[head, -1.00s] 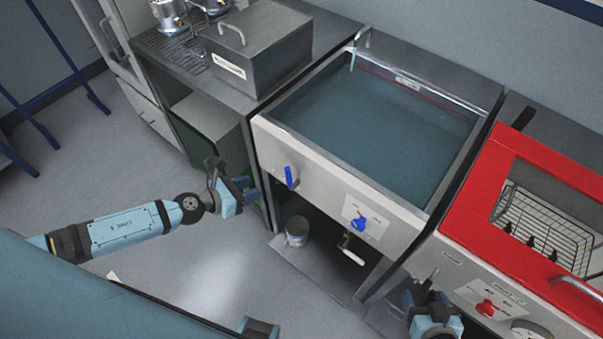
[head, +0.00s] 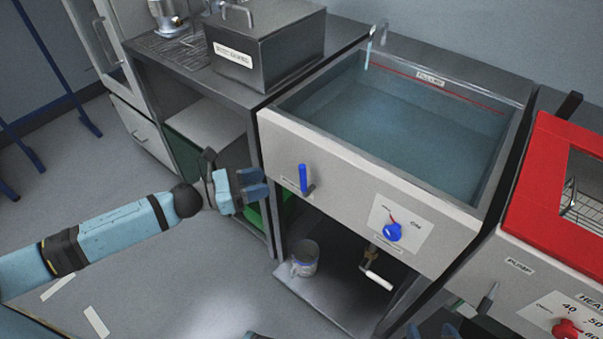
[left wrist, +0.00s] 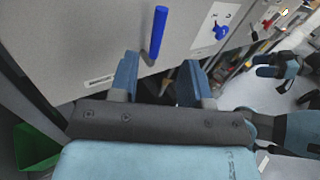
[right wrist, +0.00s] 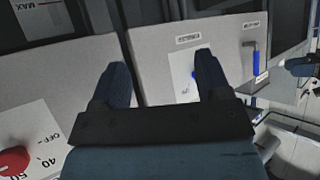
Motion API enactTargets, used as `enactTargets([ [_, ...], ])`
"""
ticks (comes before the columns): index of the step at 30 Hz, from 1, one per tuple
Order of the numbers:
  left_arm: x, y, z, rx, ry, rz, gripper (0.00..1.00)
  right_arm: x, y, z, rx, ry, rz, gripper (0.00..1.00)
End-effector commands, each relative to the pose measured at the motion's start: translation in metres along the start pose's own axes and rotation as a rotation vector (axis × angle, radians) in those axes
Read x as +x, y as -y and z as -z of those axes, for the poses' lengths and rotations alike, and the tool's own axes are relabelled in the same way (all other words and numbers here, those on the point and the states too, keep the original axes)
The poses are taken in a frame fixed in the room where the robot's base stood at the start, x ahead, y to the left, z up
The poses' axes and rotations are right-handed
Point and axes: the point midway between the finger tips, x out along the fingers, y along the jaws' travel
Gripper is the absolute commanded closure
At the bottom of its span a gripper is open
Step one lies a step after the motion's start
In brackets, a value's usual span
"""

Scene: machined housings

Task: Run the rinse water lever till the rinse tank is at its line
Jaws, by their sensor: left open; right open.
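The rinse tank (head: 490,190) is a steel basin of bluish water, with a red line (head: 450,92) on its back wall. The water surface lies below that line. A pale streak like running water hangs under the spout (head: 383,30). The blue rinse water lever (head: 303,178) points up on the tank's front; it also shows in the left wrist view (left wrist: 158,32) and the right wrist view (right wrist: 256,60). My left gripper (head: 262,183) is open and empty, just left of the lever and apart from it. My right gripper (head: 440,332) is open, low at the bottom edge.
A blue knob (head: 392,232) sits on the front panel right of the lever. Below are a drain valve with a white handle (head: 378,280) and a metal can (head: 305,258). A red-framed machine (head: 560,180) stands right, a lidded steel box (head: 265,45) left.

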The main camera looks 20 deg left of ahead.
Motion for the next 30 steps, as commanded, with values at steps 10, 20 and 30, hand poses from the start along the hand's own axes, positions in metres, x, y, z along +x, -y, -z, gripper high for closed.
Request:
enactTargets([
  [10, 0.073, -0.001, -0.001, 0.0, 0.002, 0.0, 0.57, 0.001, -0.001, -0.004, 0.003, 0.013, -0.001, 0.3],
  [20, 0.107, 0.0, 0.001, -0.002, -0.002, -0.001, 0.57, 0.001, -0.001, -0.005, 0.004, 0.016, -0.001, 0.3],
  [30, 0.108, 0.0, 0.001, -0.001, -0.002, -0.001, 0.66, 0.0, -0.001, -0.001, 0.005, 0.01, -0.001, 0.3],
])
